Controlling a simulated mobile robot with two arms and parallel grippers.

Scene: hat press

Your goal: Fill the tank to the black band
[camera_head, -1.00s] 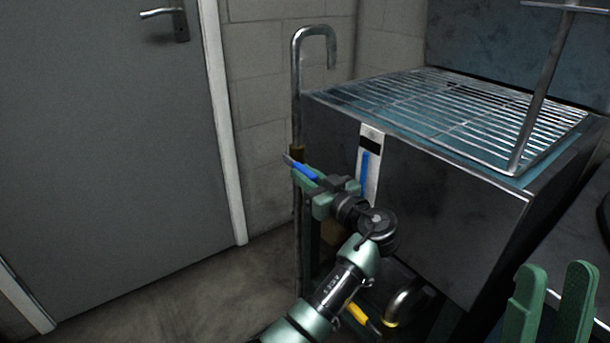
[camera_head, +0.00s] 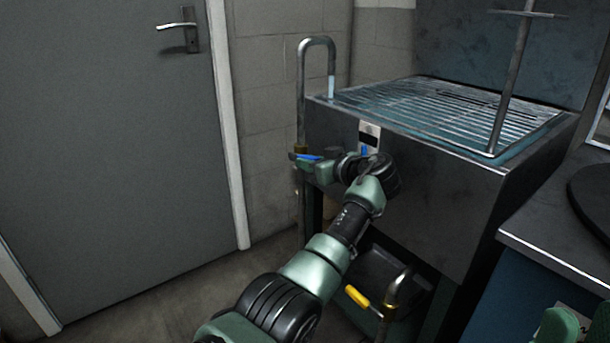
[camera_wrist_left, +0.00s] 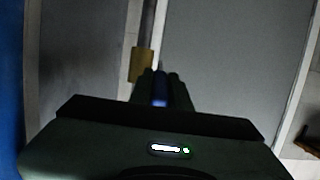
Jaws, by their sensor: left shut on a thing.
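The steel tank (camera_head: 440,187) has a grated top and a white gauge strip (camera_head: 363,127) on its front. The black band (camera_head: 369,137) shows near the strip's top; a blue level (camera_head: 365,150) shows just below it, with my arm hiding the lower strip. A bent filling pipe (camera_head: 301,90) ends over the tank, and a pale water stream (camera_head: 332,87) falls from its spout. My left gripper (camera_head: 305,162) is shut on the blue lever (camera_head: 308,157) at the brass valve, also seen in the left wrist view (camera_wrist_left: 160,95). My right gripper (camera_head: 579,325) is partly visible, its fingers apart and empty.
A yellow-handled drain lever (camera_head: 357,296) sits on a pipe below the tank. A grey door (camera_head: 110,150) is at the left. A steel-edged counter (camera_head: 550,240) is at the right. Open floor (camera_head: 180,310) lies before the door.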

